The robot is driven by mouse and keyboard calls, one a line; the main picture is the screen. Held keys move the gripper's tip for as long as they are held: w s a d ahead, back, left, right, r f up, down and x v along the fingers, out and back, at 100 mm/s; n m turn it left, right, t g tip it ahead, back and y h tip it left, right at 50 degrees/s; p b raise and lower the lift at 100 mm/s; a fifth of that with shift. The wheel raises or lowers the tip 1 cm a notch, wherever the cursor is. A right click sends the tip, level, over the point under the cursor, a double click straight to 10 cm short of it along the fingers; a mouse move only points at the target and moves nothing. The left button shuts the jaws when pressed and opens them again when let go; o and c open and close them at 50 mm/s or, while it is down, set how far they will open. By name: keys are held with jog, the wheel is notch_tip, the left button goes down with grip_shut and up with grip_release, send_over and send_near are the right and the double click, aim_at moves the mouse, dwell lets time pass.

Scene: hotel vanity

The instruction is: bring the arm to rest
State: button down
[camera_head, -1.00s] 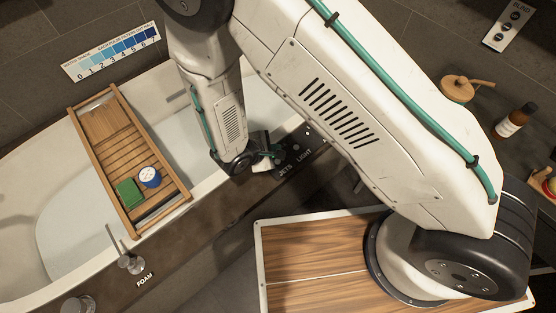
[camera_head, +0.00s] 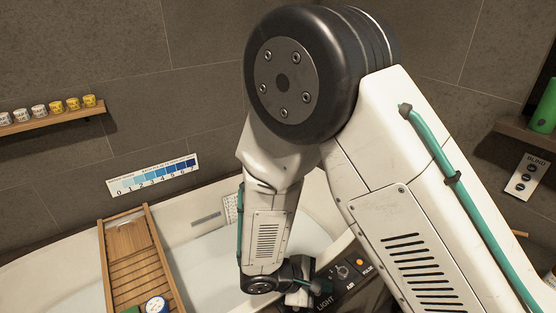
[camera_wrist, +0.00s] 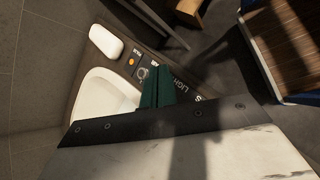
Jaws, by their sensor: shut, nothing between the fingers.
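My gripper (camera_head: 312,287) is at the lower middle of the head view, over the tub's rim beside the control panel (camera_head: 345,280). In the wrist view my gripper (camera_wrist: 158,85) shows as two green fingers lying together, shut with nothing between them. The fingers point at the dark panel (camera_wrist: 133,78) and hide part of its lettering. A knob and an orange button (camera_wrist: 132,61) show beside them. I cannot tell whether the fingertips touch the panel.
A shelf (camera_head: 45,122) with several small jars is at upper left. A blue scale strip (camera_head: 152,175) and a BLIND panel (camera_head: 527,177) are on the walls.

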jog(key=s+d+r+m+y, duration=0.3)
jog(key=s+d+r+m, duration=0.1)
jog(key=r, duration=0.7)
jog(key=s+d+r+m+y, duration=0.3)
jog(key=s+d+r+m, duration=0.2)
jog(key=r, duration=0.6)
jog(key=s+d+r+m+g+y, duration=0.1)
jog(key=s+d+r+m+y, duration=0.2)
jog(key=r, duration=0.8)
jog(key=s+d+m, duration=0.2)
jog(key=s+d, duration=0.1)
jog(key=shift+d+y, duration=0.15)
jog(key=shift+y, duration=0.25)
